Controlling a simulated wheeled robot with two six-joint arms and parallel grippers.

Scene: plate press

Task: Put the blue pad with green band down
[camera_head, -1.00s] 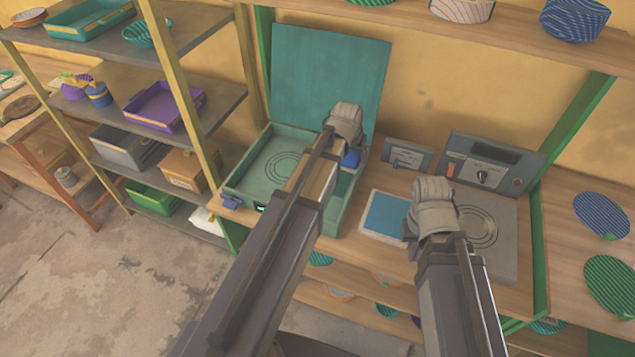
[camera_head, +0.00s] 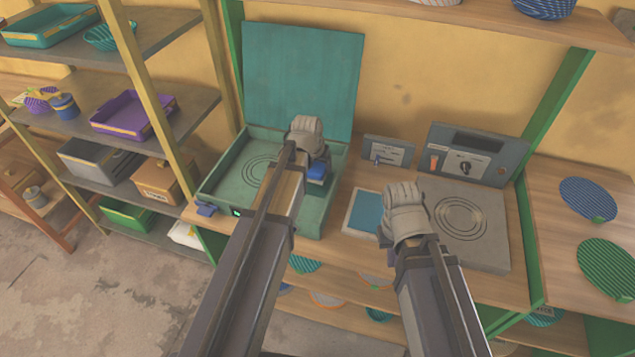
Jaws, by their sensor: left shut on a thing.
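The blue pad with green band (camera_head: 317,171) is in the grip of my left gripper (camera_head: 310,153), over the right part of the open teal press box (camera_head: 225,190). The arm hides much of the box, and I cannot tell whether the pad touches its floor. My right gripper (camera_head: 400,222) is above the counter, by the right edge of a flat blue panel with a pale border (camera_head: 366,212). Its fingertips are hidden, so its opening does not show.
The teal lid (camera_head: 303,75) stands open behind the box. A grey plate with ring marks (camera_head: 462,218) and a control box (camera_head: 466,155) are at the right. A small panel (camera_head: 387,151) stands between. Striped plates (camera_head: 588,198) lie on the right shelf.

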